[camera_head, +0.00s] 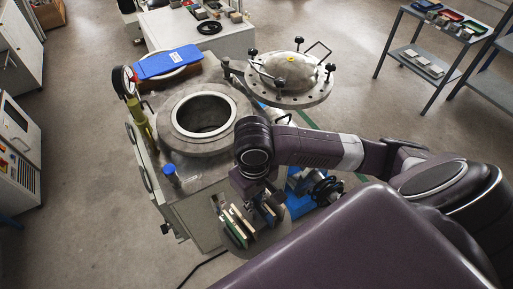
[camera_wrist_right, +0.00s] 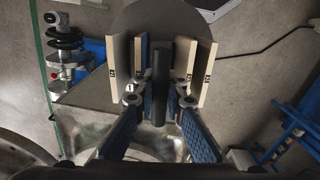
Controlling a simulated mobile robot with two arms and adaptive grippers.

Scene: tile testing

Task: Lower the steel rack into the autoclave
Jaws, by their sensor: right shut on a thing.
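My right gripper (camera_wrist_right: 159,100) is shut on the post, with one blue-padded finger on each side. In the head view, the rack (camera_head: 268,237) hangs from my right gripper (camera_head: 262,205) beside the front right of the autoclave (camera_head: 168,128), apart from its opening. The autoclave's round mouth is open and dark inside. Its domed lid (camera_head: 290,72) with black knobs is swung aside to the right. My left gripper is out of view.
A blue pad (camera_head: 169,62) lies behind the mouth. A gauge on a yellow-green stem (camera_head: 140,118) and a blue cap (camera_head: 169,170) stand at the autoclave's left.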

